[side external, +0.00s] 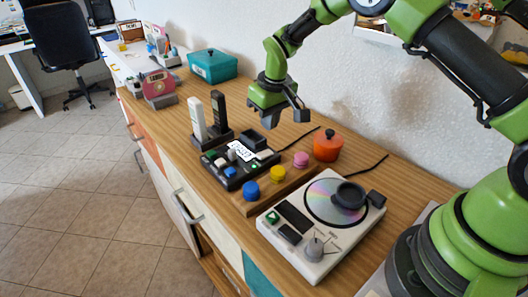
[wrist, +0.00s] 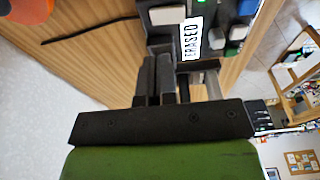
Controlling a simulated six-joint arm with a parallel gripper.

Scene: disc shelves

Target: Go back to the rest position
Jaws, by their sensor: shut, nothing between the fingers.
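My gripper (side external: 298,113) hangs in the air above the wooden counter (side external: 180,120), behind and above the black button box (side external: 240,163). It is shut and holds nothing. In the wrist view its dark fingers (wrist: 157,78) lie side by side, pointing at the counter. The button box also shows in the wrist view (wrist: 215,15), with a white label reading "ERASED" and several coloured buttons. My green arm reaches in from the right in the side view.
A white disc player (side external: 295,215) with a disc stands at the front. An orange pot (side external: 328,146), coloured knobs on a wooden block (side external: 240,207), two upright remotes (side external: 198,118) in a holder, a teal box (side external: 213,66) and a pink radio-like object (side external: 158,85) stand along the counter. The wall is behind.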

